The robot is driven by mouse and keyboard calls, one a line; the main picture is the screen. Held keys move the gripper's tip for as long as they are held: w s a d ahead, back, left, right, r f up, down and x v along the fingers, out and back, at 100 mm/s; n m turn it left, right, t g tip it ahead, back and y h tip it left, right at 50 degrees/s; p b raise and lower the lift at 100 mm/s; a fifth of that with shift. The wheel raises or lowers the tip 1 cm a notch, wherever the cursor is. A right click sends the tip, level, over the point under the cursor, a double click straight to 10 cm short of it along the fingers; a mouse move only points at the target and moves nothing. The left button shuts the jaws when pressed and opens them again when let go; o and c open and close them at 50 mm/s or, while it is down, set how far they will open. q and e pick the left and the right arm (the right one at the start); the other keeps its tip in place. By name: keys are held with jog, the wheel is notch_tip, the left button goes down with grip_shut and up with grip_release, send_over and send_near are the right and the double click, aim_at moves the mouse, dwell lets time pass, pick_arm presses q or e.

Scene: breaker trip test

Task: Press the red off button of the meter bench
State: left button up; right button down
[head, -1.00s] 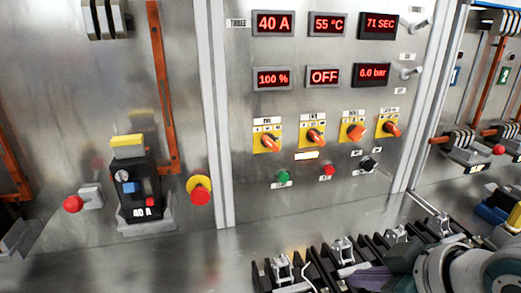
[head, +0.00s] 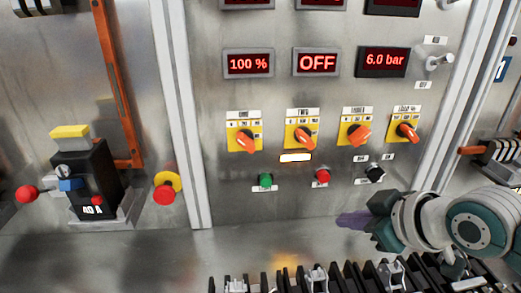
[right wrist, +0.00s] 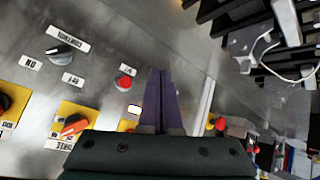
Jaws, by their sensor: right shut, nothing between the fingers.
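The red off button (head: 322,177) is on the steel meter panel, between the green button (head: 266,180) and the black knob (head: 375,174). It also shows in the right wrist view (right wrist: 123,83), left of my finger tips. My right gripper (head: 350,220) is in front of the panel, below and right of the red button, with its purple fingers pointing left. In the right wrist view its fingers (right wrist: 161,95) are shut together with nothing between them. It appears apart from the button. My left gripper is not in view.
Orange rotary switches (head: 305,137) on yellow plates sit above the buttons. Displays read 100 %, OFF (head: 317,62) and 6.0 bar. A breaker (head: 88,182) and a red mushroom button (head: 166,188) on yellow stand at left. Black racks (head: 345,276) line the lower front.

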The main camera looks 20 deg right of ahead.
aim_at(324, 177)
jog(key=w+d+b, duration=0.2)
jog(key=w+b, duration=0.5)
jog(key=w, duration=0.1)
jog(key=shift+w, duration=0.25)
dwell(0.7)
dwell(0.9)
jog(key=shift+w+d, duration=0.15)
jog(key=shift+w, duration=0.25)
dwell(0.5)
